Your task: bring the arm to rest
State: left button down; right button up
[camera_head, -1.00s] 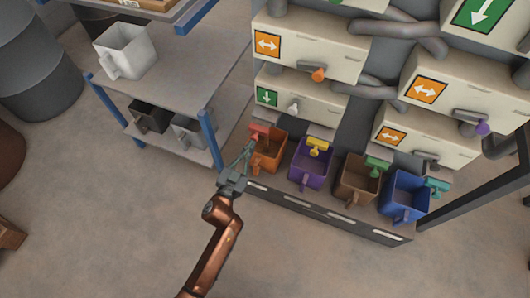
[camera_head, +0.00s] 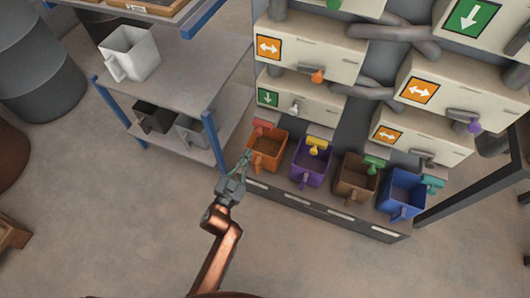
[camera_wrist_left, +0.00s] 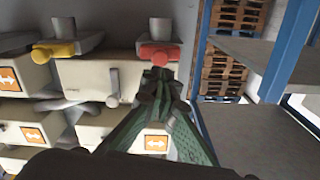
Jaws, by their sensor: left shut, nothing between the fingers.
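My left gripper (camera_head: 246,158) is shut and empty. In the head view its tips are beside the left side of the orange bin (camera_head: 268,152), below the red spout part (camera_head: 262,126). I cannot tell whether they touch the bin. In the left wrist view the green-grey fingers (camera_wrist_left: 161,88) come together, and their tips overlap the lower edge of the red part (camera_wrist_left: 158,53) in the picture. My copper-coloured left arm reaches up from the bottom of the head view. My right gripper is not in view.
Purple (camera_head: 311,164), brown (camera_head: 353,180) and blue (camera_head: 401,196) bins stand in a row to the right on a low base. A blue-posted shelf (camera_head: 180,84) with a white bin (camera_head: 130,54) stands at left.

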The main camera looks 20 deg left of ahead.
pick_arm(q)
jog(key=shift+s, duration=0.9)
